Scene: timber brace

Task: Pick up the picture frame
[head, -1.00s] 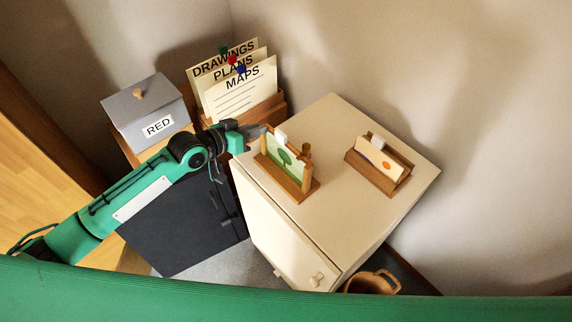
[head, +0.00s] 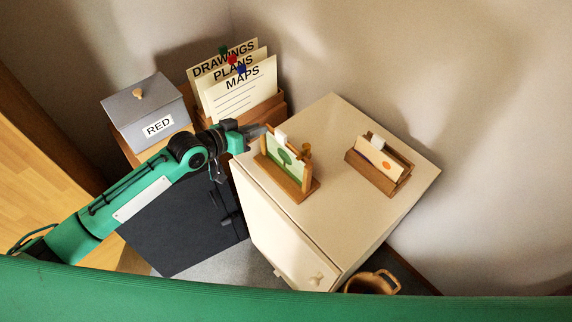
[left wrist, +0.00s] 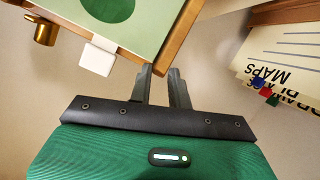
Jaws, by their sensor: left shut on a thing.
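A wooden picture frame with a green tree picture (head: 284,160) stands upright on the cream cabinet top near its left corner. It has a white tab at its top and a brass knob at its side. My left gripper (head: 262,132) is at the frame's upper left edge, shut on it. In the left wrist view the frame (left wrist: 181,45) fills the upper left, and the fingertips of my left gripper (left wrist: 160,72) meet its wooden edge. The exact contact is partly hidden. My right gripper is not in view.
A second small wooden frame with an orange dot (head: 380,162) stands farther right on the cabinet (head: 330,205). A grey box labelled RED (head: 145,108) and a wooden holder of labelled cards (head: 240,90) are at the left. A basket (head: 372,283) is below right.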

